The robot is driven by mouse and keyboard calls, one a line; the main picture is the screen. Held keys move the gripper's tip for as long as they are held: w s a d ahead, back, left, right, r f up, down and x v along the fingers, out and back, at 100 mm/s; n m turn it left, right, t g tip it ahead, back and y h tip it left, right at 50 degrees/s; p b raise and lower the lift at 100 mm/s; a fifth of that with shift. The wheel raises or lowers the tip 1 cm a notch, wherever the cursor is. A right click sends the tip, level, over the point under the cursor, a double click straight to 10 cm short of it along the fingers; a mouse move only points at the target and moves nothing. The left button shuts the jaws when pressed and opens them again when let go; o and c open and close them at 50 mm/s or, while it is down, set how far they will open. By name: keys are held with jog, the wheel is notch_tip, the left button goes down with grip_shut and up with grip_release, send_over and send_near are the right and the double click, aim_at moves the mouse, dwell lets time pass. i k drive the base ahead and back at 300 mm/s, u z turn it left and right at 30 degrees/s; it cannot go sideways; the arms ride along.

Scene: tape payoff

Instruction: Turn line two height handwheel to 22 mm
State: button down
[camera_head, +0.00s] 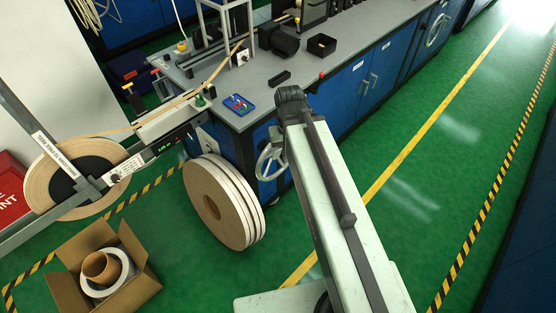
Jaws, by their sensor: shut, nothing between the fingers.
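A pale handwheel (264,163) is on the blue front of the near bench end, partly hidden by my arm. A second pale handwheel (437,30) is farther along the same bench front, at the upper right. I cannot read a line number or a height on either. My pale green arm rises from the bottom right to a dark joint beside the near handwheel. My gripper's fingers do not show, so contact with the wheel cannot be told.
A large tape roll (209,204) stands on the floor by the bench. An open carton (82,287) holding rings is at lower left. A mounted reel (40,187) and a green-lit readout (165,146) are at left. The green floor right of the bench is clear.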

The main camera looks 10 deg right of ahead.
aim_at(273, 154)
jog(key=z, duration=0.05)
jog(key=k, duration=1)
jog(key=z, duration=0.8)
jog(key=i, duration=1.5)
jog(key=u, duration=0.95)
